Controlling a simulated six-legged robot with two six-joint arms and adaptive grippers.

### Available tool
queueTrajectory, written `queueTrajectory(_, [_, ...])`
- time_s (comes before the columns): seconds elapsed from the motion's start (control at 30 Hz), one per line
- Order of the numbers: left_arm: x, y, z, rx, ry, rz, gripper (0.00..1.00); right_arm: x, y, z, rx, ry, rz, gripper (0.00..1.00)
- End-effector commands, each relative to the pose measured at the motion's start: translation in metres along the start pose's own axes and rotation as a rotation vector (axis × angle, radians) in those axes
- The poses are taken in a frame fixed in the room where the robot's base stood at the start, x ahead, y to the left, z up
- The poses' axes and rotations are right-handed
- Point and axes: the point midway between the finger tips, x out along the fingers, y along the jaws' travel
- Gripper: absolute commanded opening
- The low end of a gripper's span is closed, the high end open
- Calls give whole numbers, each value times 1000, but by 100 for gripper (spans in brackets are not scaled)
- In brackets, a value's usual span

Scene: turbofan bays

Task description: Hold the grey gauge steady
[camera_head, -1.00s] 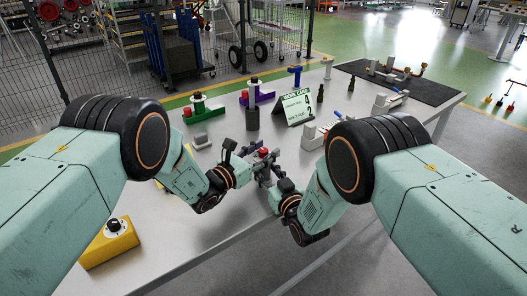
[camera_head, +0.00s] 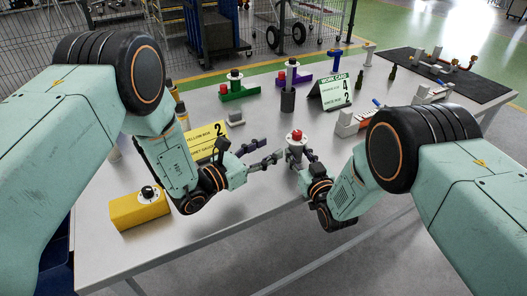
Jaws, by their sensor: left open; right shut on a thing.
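The grey gauge (camera_head: 295,152), with a red knob on top, is upright near the middle of the table. My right gripper (camera_head: 298,163) is shut on it from the front right, and its fingers hide part of the gauge's lower body. I cannot tell whether the gauge's base touches the table. My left gripper (camera_head: 268,152) is open and empty just left of the gauge, its fingers pointing towards it with a small gap.
A yellow box with a dial (camera_head: 141,208) stands at the front left, and a yellow card (camera_head: 207,140) behind my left arm. Green (camera_head: 237,90) and purple (camera_head: 290,77) fixtures, a dark cylinder (camera_head: 288,101) and a work card (camera_head: 335,92) stand behind. The front middle is clear.

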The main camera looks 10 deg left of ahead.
Motion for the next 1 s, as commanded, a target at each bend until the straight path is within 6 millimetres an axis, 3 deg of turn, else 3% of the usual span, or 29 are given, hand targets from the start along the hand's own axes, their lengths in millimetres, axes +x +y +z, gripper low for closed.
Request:
queueTrajectory(0.47, [-6,0,0,0,0,-1,48,-1,-1,2,1,-5,-1,0])
queueTrajectory(0.5, [-6,0,0,0,0,-1,48,-1,-1,2,1,-5,-1,42])
queueTrajectory(0.77, [-6,0,0,0,0,-1,48,0,0,1,0,-2,-1,64])
queueTrajectory(1.0, [-6,0,0,0,0,-1,48,0,0,0,0,0,-1,65])
